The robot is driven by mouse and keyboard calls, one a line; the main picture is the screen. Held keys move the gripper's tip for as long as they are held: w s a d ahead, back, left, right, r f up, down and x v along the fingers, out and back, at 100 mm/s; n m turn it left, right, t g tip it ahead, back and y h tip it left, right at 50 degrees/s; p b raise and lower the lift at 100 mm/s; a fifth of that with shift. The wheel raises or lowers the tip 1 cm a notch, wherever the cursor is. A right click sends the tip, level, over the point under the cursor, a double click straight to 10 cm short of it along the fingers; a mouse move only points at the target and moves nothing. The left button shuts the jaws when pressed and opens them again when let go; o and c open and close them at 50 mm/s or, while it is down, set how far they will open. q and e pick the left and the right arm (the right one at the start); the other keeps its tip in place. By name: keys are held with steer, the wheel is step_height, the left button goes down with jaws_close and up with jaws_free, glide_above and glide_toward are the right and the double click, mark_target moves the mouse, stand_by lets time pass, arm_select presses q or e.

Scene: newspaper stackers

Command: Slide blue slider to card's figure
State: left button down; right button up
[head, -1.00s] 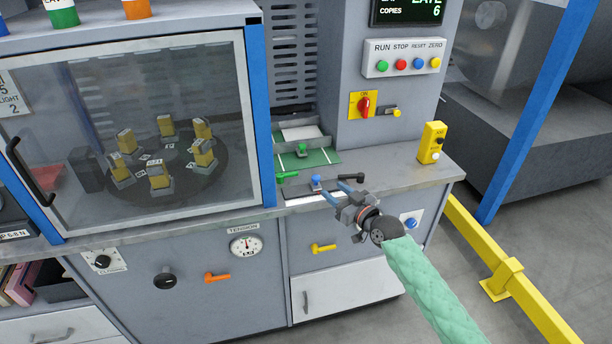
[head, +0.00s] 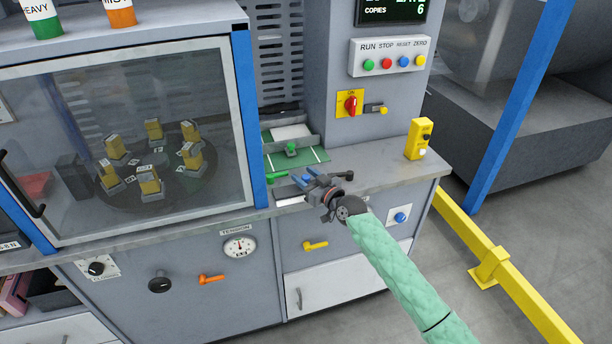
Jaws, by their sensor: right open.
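No card figure can be made out. My left gripper is not in view.
A green knob (head: 291,150) sits on the green panel (head: 310,157) behind the gripper, and a green lever (head: 277,177) is close on its left. A yellow box (head: 419,139) stands on the counter (head: 385,172) at right. The glass-fronted cabinet (head: 130,150) fills the left.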

jaws_close()
steer(key=shift+s+a, duration=0.3)
steer(key=shift+a, duration=0.65)
jaws_free()
